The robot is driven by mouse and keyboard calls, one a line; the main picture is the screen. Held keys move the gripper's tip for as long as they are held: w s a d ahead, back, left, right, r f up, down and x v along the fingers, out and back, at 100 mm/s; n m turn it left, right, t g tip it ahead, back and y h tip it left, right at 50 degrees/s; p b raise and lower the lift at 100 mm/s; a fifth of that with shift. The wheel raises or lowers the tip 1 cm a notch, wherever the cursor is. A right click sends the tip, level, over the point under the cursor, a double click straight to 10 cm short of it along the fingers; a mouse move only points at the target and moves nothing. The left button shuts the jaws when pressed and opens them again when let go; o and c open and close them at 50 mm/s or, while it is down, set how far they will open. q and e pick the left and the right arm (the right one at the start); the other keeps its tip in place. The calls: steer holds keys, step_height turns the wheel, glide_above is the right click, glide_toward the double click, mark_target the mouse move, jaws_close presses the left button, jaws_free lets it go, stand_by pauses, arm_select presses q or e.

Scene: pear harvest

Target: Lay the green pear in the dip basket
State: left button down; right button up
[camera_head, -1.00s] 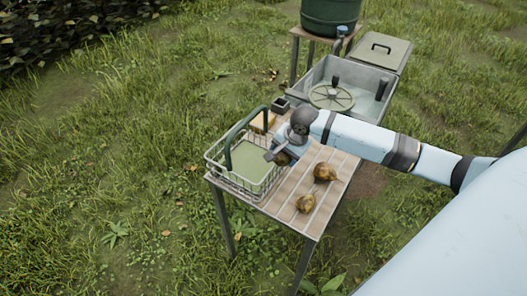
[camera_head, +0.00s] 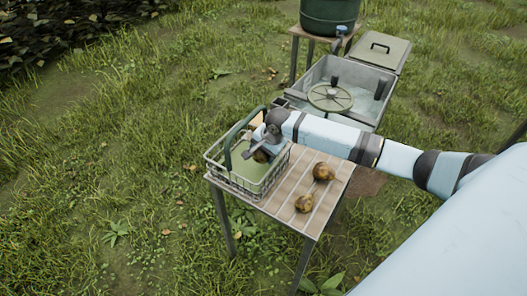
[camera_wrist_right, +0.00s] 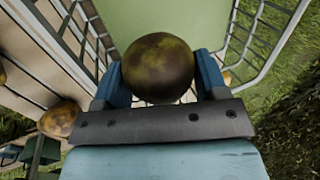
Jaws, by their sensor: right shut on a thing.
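My right gripper (camera_head: 258,152) is shut on a mottled green-brown pear (camera_wrist_right: 158,68). In the head view the pear (camera_head: 262,156) shows only in part beneath the gripper. The dip basket (camera_head: 236,184) is a wire basket with a green handle and a pale green floor, on the left end of the wooden table. The gripper and pear are over the right part of the basket. In the right wrist view basket wires (camera_wrist_right: 262,38) show on both sides of the pear. I cannot tell whether the pear touches the floor. My left gripper is not in view.
Two brown pears (camera_head: 323,171) (camera_head: 304,204) lie on the slatted table (camera_head: 284,207) right of the basket. Behind it stand a grey basin (camera_head: 365,104) with a round spoked disc (camera_head: 330,98), a lidded box (camera_head: 381,52) and a dark green barrel (camera_head: 330,14).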

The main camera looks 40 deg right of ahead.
steer(key=shift+f, duration=0.25)
steer(key=shift+f+p, duration=0.3)
steer(key=shift+f, duration=0.05)
steer(key=o, duration=0.7)
steer(key=shift+r+b, duration=0.45)
steer(key=v, duration=1.2)
steer(key=shift+r, duration=0.2)
